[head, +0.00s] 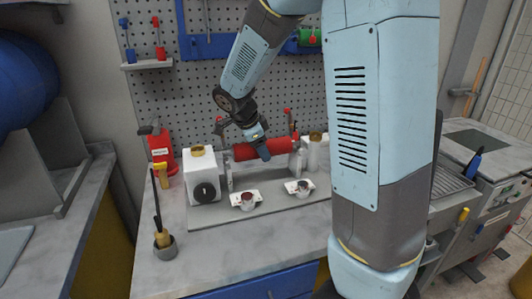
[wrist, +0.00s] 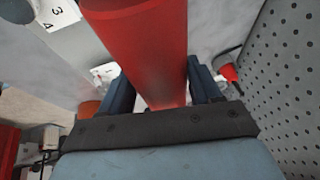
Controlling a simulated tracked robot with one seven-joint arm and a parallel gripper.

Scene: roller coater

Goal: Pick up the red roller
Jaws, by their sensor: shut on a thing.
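The red roller (head: 273,147) lies level across the coater at the back of the bench, in the head view. It also fills the upper middle of the wrist view (wrist: 145,55). My gripper (head: 262,150) reaches down to the roller from above, and in the wrist view its two dark fingers (wrist: 155,85) stand on either side of the roller. The gripper is shut on the roller. Whether the roller is clear of its supports cannot be told.
The coater has a white housing with a black knob (head: 202,178) at left and two white blocks with knobs (head: 245,200) in front. A cup with a brush (head: 165,243) stands front left. A pegboard (head: 165,95) rises close behind.

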